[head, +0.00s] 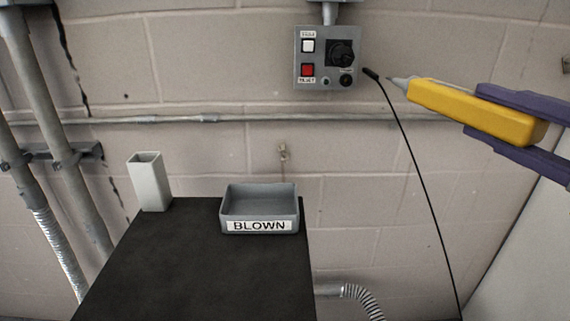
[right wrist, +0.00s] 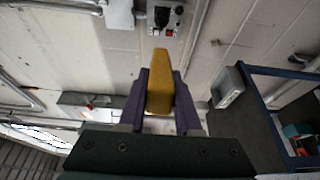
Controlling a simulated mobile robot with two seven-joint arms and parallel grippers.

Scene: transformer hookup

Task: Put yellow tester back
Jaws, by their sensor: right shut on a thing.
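The yellow tester (head: 450,106) has a grey pointed tip aimed left, near the black end of a thin cable. My right gripper (head: 497,122), with purple fingers, is shut on the tester and holds it in the air at the right of the head view. The right wrist view also shows the tester (right wrist: 160,85) between the purple fingers (right wrist: 158,98). A light, upright, open-topped square holder (head: 150,184) stands at the back left of the dark table; nothing shows sticking out of it. My left gripper is not in view.
A control box (head: 312,58) with a white button, red button and black knob is on the wall. A grey tray (head: 232,212) labelled BLOWN sits on the dark table (head: 190,270). A black cable (head: 425,190) hangs right of the table. Pipes run along the left wall.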

